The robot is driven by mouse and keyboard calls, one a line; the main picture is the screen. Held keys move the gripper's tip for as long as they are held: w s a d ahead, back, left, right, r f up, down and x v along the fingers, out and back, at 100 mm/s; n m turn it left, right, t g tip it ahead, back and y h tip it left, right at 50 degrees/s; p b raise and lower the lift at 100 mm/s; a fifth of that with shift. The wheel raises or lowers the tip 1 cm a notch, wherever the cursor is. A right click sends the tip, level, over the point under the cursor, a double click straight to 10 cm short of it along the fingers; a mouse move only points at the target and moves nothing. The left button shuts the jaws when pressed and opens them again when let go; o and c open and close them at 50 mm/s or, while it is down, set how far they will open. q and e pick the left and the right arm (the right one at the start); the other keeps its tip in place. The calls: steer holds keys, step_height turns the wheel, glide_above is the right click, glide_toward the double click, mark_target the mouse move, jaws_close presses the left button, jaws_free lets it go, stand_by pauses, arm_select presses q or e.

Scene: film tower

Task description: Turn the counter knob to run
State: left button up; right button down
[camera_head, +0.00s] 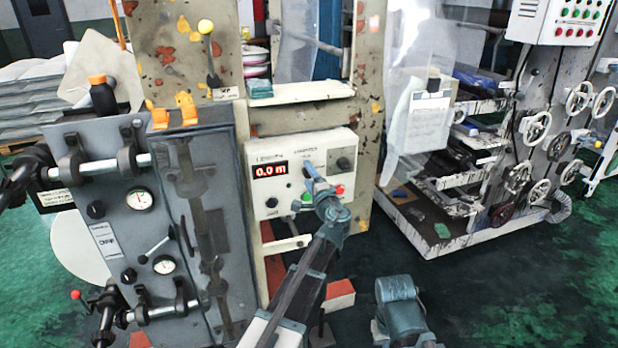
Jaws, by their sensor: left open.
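The cream counter box (290,225) stands in the middle of the view, with a lit red display (269,170) reading 0.0 m. A dark knob (344,164) shows to the right. A green button (307,197) and a red button (339,189) are lower down. My right gripper's fingers do not show.
A grey machine panel (110,240) with gauges and clamps stands on the left. A rack with white handwheels (538,128) is at the right. A clear plastic sheet (416,70) hangs between. Green floor (500,290) is open at the lower right.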

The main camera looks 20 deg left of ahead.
arm_select(q)
steer(key=v, duration=1.4)
steer(key=s+a+f+n+g+h, duration=0.2)
steer(key=s+a+f+n+g, duration=0.3)
steer(key=f, duration=0.4)
steer(key=s+a+f+n+g+h, duration=0.2)
steer(key=s+a+f+n+g, duration=0.15)
steer(key=s+f+g, duration=0.45)
steer(key=s+d+f+n+g+h, duration=0.1)
steer(key=s+d+f+n+h, duration=0.2)
steer(key=s+d+f+h, duration=0.3)
steer(key=s+d+r+m+g+y+p, duration=0.1)
steer(key=s+d+r+m+p, duration=0.3)
steer(key=d+r+p, duration=0.6)
steer(key=shift+s+d+r, duration=0.7)
steer(key=shift+d+r, duration=0.15)
steer(key=shift+d, duration=0.05)
